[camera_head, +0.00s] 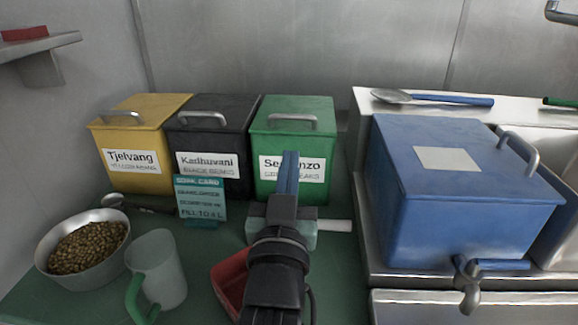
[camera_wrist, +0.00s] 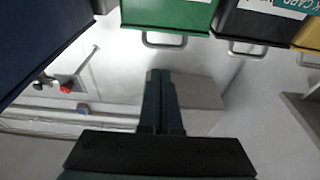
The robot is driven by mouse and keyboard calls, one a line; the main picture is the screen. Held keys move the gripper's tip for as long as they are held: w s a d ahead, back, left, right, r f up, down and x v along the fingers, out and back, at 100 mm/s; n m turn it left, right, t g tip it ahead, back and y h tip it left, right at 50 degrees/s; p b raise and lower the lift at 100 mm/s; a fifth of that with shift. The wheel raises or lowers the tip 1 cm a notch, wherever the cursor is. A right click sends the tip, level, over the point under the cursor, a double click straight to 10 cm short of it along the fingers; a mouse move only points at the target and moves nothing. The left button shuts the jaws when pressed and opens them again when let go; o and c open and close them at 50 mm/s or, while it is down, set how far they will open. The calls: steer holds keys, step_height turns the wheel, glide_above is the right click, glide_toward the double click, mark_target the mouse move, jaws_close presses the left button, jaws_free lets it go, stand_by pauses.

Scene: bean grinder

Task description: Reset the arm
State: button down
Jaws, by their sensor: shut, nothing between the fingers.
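My arm rises from the bottom middle of the head view. My gripper (camera_head: 290,160) is in front of the green bin (camera_head: 305,115) and covers part of its label. In the wrist view its two fingers (camera_wrist: 161,78) lie together, shut and empty. Nothing touches the fingertips there. The bins appear upside down in that view, with the green bin (camera_wrist: 170,14) beyond the fingertips. Behind my arm is a pale green block-like thing with a white handle (camera_head: 335,225), partly hidden, and I cannot tell whether my arm touches it.
Yellow (camera_head: 140,115) and black (camera_head: 212,120) bins stand left of the green one. A bean bowl (camera_head: 45,262), a clear jug (camera_head: 160,270), a teal card (camera_head: 200,203) and a red container (camera_head: 229,285) are on the green counter. A blue tank (camera_head: 450,220) stands right.

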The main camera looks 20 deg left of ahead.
steer(key=s+d+r+m+t+h, duration=0.1)
steer(key=s+d+r+t+h, duration=0.15)
steer(key=s+d+r, duration=0.45)
steer(key=s+d+r+m+t+h, duration=0.1)
steer(key=s+d+r+t, duration=0.2)
steer(key=r, duration=0.9)
steer(key=s+d+r+m+t+h, duration=0.1)
steer(key=s+d+r+t+h, duration=0.1)
steer(key=s+d+r, duration=0.5)
steer(key=w+r+p, duration=0.1)
steer(key=r+p, duration=1.2)
steer(key=r, duration=0.1)
steer(key=w+a+r+p, duration=0.1)
steer(key=w+r+p, duration=0.1)
steer(key=r+p, duration=1.2)
steer(key=shift+w+a+r, duration=0.2)
steer(key=shift+w+a, duration=0.1)
steer(key=c, duration=1.5)
jaws_free()
steer(key=shift+c, duration=0.2)
